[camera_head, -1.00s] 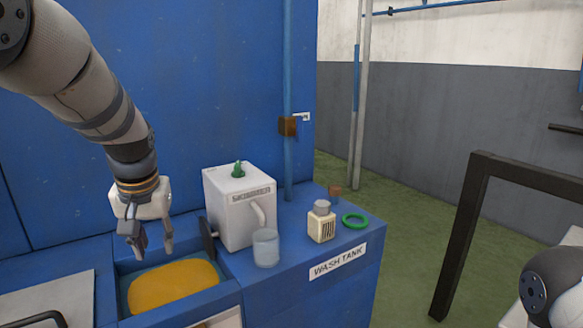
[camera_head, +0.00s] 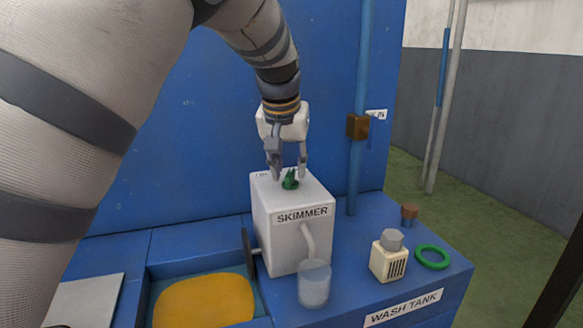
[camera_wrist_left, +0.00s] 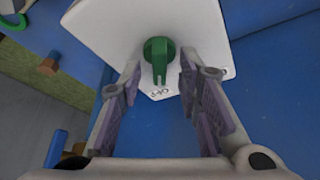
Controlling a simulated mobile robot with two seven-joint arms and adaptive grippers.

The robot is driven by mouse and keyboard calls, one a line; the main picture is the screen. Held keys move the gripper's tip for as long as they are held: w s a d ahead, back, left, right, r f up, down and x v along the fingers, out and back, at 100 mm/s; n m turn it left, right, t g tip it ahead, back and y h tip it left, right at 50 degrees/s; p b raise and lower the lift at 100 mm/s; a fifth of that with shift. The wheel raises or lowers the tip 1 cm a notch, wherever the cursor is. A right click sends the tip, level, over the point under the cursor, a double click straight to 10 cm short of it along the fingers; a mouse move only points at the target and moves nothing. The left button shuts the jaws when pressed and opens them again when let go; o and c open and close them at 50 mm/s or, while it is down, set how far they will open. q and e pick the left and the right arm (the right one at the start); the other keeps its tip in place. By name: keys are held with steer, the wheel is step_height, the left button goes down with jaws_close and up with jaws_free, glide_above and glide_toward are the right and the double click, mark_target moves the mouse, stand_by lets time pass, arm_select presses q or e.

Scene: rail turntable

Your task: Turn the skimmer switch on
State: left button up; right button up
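The skimmer (camera_head: 290,240) is a white box marked SKIMMER on the blue wash tank. A green switch knob (camera_head: 290,181) stands on its top. My left gripper (camera_head: 288,172) is right above the knob, open, with its fingers pointing down. In the left wrist view, the green knob (camera_wrist_left: 159,52) shows between and just beyond the open fingers (camera_wrist_left: 160,72), with a gap on both sides. Its pointer faces a small dark label (camera_wrist_left: 160,93) on the white top, too small to read surely. My right gripper is out of view.
A clear cup (camera_head: 314,283) stands under the skimmer's spout. A cream bottle (camera_head: 389,256), a green ring (camera_head: 432,257) and a small brown-capped piece (camera_head: 409,213) are to the right. A blue pipe (camera_head: 360,150) rises behind. An orange pool (camera_head: 203,303) lies in the tank at left.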

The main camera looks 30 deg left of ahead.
arm_select(q)
steer(key=shift+w+f, duration=0.2)
steer(key=shift+f, duration=0.15)
jaws_close()
